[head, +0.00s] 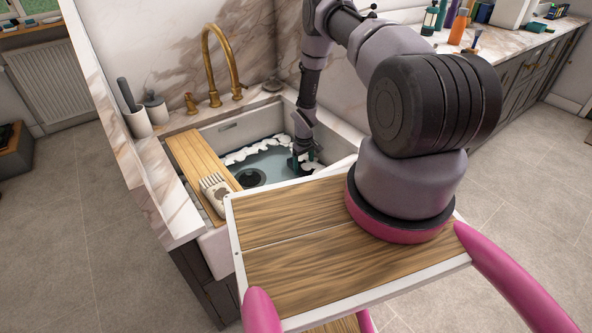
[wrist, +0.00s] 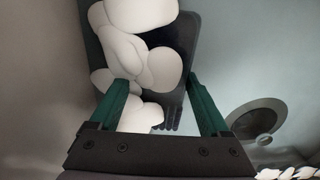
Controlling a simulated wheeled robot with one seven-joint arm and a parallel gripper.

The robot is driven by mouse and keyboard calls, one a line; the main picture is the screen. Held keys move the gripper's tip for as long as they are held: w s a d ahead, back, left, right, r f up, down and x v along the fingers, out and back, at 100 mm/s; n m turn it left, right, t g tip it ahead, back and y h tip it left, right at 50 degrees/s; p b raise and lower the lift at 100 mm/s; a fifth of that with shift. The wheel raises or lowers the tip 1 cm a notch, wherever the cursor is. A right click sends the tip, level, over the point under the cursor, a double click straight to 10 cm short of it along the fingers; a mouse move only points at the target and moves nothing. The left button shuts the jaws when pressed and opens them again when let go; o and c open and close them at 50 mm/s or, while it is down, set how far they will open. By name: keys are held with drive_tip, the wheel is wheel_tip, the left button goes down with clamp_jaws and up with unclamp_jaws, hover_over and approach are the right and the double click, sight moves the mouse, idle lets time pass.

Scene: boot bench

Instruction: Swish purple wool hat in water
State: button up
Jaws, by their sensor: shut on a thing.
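My gripper (head: 306,161) is down in the white sink (head: 226,243), at the right part of the soapy water (head: 272,165). In the wrist view its two green fingers (wrist: 158,105) stand apart, with white foam (wrist: 145,45) between and beyond them. A dark slate thing (wrist: 187,30) with a fringed lower edge shows behind the foam, and the fingers are at its sides. My gripper is shut on it. No purple shows, and I cannot tell whether this is the wool hat. The foam hides much of it.
The round drain (head: 251,178) lies left of my gripper and also shows in the wrist view (wrist: 257,118). A wooden board (head: 192,165) spans the sink's left side, with a scrub brush (head: 215,190) on it. A brass faucet (head: 212,65) rises behind. Foam lines the back wall.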

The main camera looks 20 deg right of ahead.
drive_tip(key=shift+s+a, duration=0.5)
drive_tip(key=shift+a, duration=1.05)
drive_tip(key=shift+s+a, duration=0.55)
drive_tip(key=shift+a, duration=1.05)
drive_tip(key=shift+s+a, duration=0.5)
drive_tip(key=shift+a, duration=1.05)
wheel_tip(320, 180, up, 9)
wheel_tip(320, 180, up, 8)
drive_tip(key=shift+r, duration=0.1)
